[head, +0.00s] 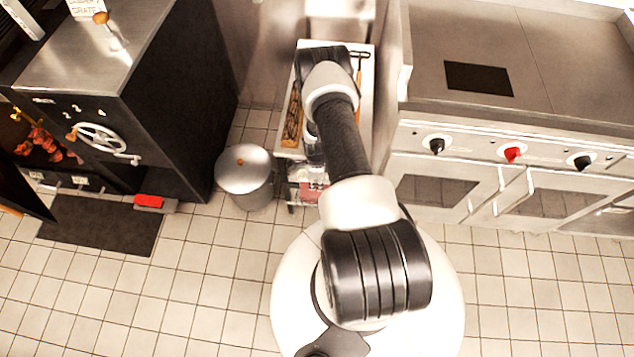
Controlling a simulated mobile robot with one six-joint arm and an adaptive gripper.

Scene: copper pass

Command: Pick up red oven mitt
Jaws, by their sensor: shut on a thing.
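My arm reaches over a narrow steel cart, and my gripper (314,152) points down at the cart's near end, mostly hidden behind my own arm. A pale red, patterned thing (311,192), which looks like the red oven mitt, shows just below the gripper at the cart's lower near end. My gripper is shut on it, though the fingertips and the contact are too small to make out. The mitt's right side is covered by my arm.
The cart (288,153) holds skewers or tongs on top. A lidded steel bin (244,177) stands close on its left. A dark oven (175,95) with a handwheel is farther left, a stove (490,130) on the right.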

